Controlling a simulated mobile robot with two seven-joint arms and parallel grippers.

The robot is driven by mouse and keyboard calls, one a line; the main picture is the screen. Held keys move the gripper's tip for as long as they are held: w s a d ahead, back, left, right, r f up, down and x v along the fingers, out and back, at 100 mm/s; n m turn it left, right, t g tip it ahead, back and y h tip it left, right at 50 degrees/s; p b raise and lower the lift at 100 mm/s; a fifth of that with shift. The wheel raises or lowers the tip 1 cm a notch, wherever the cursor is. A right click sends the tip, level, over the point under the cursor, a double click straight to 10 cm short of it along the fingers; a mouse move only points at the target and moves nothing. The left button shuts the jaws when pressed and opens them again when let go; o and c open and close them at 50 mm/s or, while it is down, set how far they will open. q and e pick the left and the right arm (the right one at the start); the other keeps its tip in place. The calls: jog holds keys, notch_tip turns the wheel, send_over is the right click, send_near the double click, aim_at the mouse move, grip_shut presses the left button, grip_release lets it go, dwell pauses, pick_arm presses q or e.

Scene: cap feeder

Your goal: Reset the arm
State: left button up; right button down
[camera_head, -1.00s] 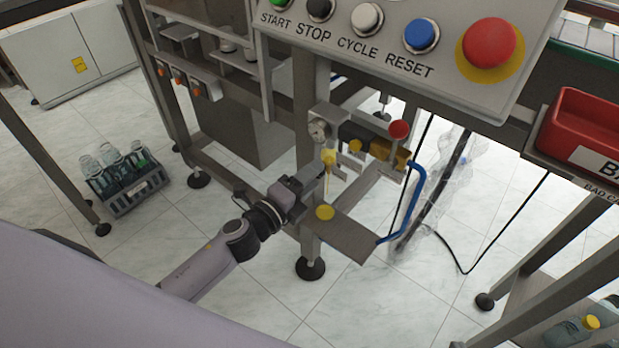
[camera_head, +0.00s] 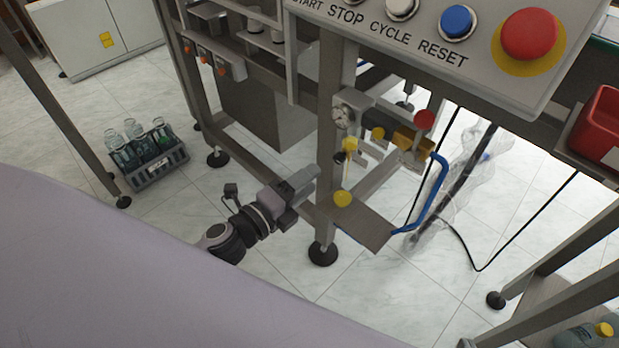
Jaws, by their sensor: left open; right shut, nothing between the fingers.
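My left gripper (camera_head: 305,186) is in the middle of the view, with its dark wrist and arm coming in from the lower left. It looks open and empty, apart from the machine parts in front of it. A yellow valve part (camera_head: 349,145) with a yellow strip hanging below it is up and right of the fingers. A round pressure gauge (camera_head: 343,117) is just above that. A yellow disc (camera_head: 342,199) on a metal plate is right of the gripper. My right gripper is not in view.
A machine post (camera_head: 327,195) stands close to the gripper. Above is a button panel (camera_head: 400,42) with a red emergency button (camera_head: 529,34). A blue hose (camera_head: 432,190) hangs at right. A bottle crate (camera_head: 150,177) stands on the floor at left. Open floor lies below the gripper.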

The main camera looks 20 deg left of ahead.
dwell(0.4)
pick_arm(q)
jog(key=s+f+n+g+y, duration=0.25)
jog(key=s+f+n, duration=0.25)
jog(key=s+n, duration=0.45)
jog(key=s+f+n+g+y, duration=0.1)
jog(key=s+f+n+g, duration=0.4)
jog(key=n, duration=0.8)
notch_tip(320, 180, up, 15)
jog(key=s+a+t+p, duration=0.1)
jog(key=p, duration=1.7)
jog(key=shift+m+p, duration=0.3)
jog(key=shift+m, duration=0.15)
jog(key=shift+a, duration=0.1)
